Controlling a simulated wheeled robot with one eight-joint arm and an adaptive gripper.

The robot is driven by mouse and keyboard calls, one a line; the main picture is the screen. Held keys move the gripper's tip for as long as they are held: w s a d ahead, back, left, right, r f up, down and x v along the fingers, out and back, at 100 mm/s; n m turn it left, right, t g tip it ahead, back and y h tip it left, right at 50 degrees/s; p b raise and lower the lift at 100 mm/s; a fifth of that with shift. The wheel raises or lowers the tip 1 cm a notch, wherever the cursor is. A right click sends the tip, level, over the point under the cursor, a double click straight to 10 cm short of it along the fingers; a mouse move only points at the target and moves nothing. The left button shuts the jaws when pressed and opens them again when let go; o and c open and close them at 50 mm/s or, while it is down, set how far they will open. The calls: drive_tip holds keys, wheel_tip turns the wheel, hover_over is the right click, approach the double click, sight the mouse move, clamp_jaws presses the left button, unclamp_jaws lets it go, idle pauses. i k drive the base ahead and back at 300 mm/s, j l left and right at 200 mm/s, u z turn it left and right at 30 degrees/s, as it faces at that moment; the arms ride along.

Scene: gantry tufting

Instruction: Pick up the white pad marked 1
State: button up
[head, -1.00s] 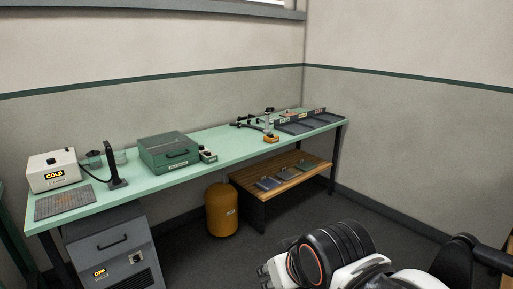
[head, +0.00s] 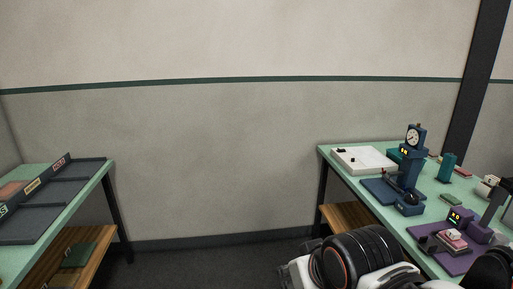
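I cannot make out a white pad marked 1 in the head view; no such mark is readable. A small pale pink-and-white block (head: 453,238) sits at a purple device on the right bench, too small to identify. A flat white panel (head: 363,160) with small dark parts on top lies at that bench's far left corner. Parts of my arm fill the bottom right and hide some of the bench's front. I cannot make out my gripper's fingertips.
The right green bench (head: 343,150) holds a blue gauge stand (head: 411,160), a teal cylinder (head: 447,167) and a purple mat (head: 459,262). A left bench (head: 105,172) holds dark labelled trays (head: 60,193). Open floor (head: 200,263) lies between the benches.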

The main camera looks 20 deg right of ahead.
sight(453, 234)
drive_tip(key=i+z, duration=0.45)
drive_tip(key=i+j+z, duration=0.1)
drive_tip(key=i+z, duration=0.4)
drive_tip(key=i+j+z, duration=0.25)
drive_tip(key=i+z, duration=0.2)
drive_tip(key=i+j+z, duration=0.3)
drive_tip(key=j+z, duration=0.2)
drive_tip(key=i+j+z, duration=0.25)
drive_tip(key=z, duration=0.15)
drive_tip(key=i+j+z, duration=0.2)
drive_tip(key=j+z, duration=0.15)
drive_tip(key=i+j+z, duration=0.2)
drive_tip(key=j+z, duration=0.2)
drive_tip(key=i+j+z, duration=0.1)
drive_tip(key=j+z, duration=0.25)
